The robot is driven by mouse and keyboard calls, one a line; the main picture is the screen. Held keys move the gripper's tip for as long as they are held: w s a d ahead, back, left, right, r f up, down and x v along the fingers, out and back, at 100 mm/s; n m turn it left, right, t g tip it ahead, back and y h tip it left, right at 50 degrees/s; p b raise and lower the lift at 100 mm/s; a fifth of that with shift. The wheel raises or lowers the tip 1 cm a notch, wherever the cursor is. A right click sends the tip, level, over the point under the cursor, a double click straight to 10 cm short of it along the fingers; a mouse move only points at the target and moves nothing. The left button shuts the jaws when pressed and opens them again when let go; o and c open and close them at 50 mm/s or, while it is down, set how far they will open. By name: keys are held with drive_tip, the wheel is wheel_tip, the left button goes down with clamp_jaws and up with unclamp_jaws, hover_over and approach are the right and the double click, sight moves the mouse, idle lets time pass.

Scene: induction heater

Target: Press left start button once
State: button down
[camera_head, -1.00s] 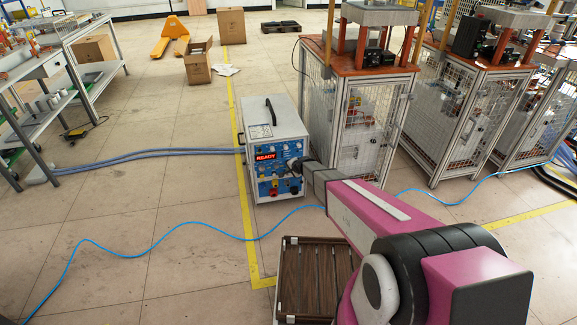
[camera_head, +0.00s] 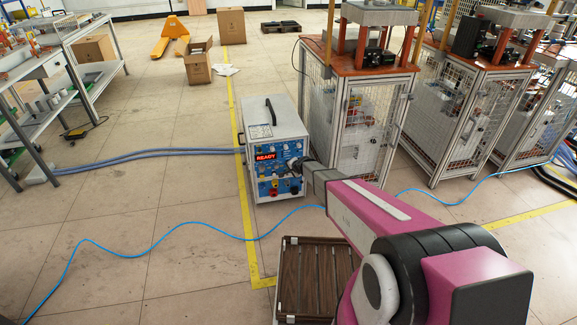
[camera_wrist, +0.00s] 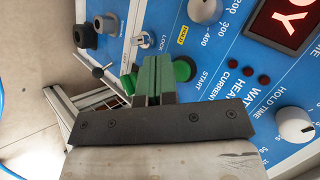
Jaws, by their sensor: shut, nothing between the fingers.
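The induction heater (camera_head: 272,135) is a white box with a black handle and a blue front panel. Its red display (camera_head: 265,156) reads READY in the head view. My gripper (camera_wrist: 155,62) has its green fingers shut and empty, with the tips close in front of the panel. One green button (camera_wrist: 184,70) shows just right of the fingers, near the START label. Another green round part (camera_wrist: 128,84) shows just left of them. The fingers hide the panel between these. I cannot tell whether the tips touch a button. In the head view the fingertips are too small to make out.
Caged stands (camera_head: 358,120) are right of the heater. A slatted wooden crate (camera_head: 318,270) is in front. A blue hose (camera_head: 190,226) crosses the floor.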

drive_tip(key=shift+w+a, duration=0.15)
drive_tip(key=shift+w, duration=0.25)
drive_tip(key=shift+w+a, duration=0.1)
drive_tip(key=shift+w, duration=0.3)
idle(0.9)
drive_tip(key=shift+s+d, duration=0.25)
drive_tip(key=shift+s, duration=0.55)
drive_tip(key=shift+s, duration=0.1)
drive_tip(key=s, duration=0.2)
drive_tip(key=s+d, duration=0.1)
drive_tip(key=s, duration=0.1)
drive_tip(key=shift+s+d, duration=0.2)
drive_tip(key=shift+s, duration=0.1)
idle(0.8)
